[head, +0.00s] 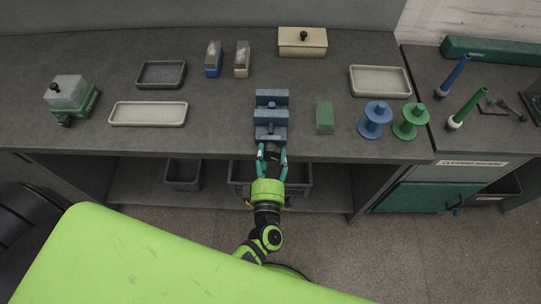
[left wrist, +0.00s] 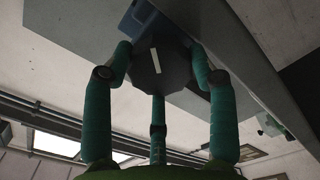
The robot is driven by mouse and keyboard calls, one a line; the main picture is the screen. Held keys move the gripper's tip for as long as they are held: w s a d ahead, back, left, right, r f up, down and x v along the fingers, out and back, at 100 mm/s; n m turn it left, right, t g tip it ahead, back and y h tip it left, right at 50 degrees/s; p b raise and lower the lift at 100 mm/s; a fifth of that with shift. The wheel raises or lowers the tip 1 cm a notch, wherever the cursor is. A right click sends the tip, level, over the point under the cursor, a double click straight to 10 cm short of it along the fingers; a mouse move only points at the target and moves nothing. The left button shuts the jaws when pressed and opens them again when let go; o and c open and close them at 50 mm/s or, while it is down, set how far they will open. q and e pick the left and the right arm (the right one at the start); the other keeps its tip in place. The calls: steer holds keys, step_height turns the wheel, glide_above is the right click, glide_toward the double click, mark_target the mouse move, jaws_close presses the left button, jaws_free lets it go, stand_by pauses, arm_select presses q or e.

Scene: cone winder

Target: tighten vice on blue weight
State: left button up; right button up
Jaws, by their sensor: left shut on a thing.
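The blue vice (head: 272,97) stands at the front edge of the grey bench, in the middle of the head view. A blue piece with a small round top (head: 271,105), which looks like the blue weight, sits between its jaws. I cannot tell whether both jaws touch it. My left gripper (head: 271,153) is at the front of the vice, below its near jaw. In the left wrist view its teal fingers are closed around a dark, many-sided knob (left wrist: 160,72) with a white mark, the vice's handle. My right gripper is not in view.
A green block (head: 325,118) and blue (head: 375,119) and green (head: 410,121) spools stand right of the vice. Shallow trays (head: 148,121) and a green-based device (head: 72,98) are at left. Bins sit on the shelf below.

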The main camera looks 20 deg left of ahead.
arm_select(q)
steer(key=shift+a, duration=0.35)
steer(key=o, duration=1)
steer(key=shift+o, duration=0.6)
steer(key=shift+s+a, duration=0.15)
steer(key=shift+s+d, duration=0.1)
steer(key=shift+d, duration=0.15)
steer(key=v, duration=1.1)
steer(key=shift+s, duration=0.35)
steer(key=shift+r, duration=0.1)
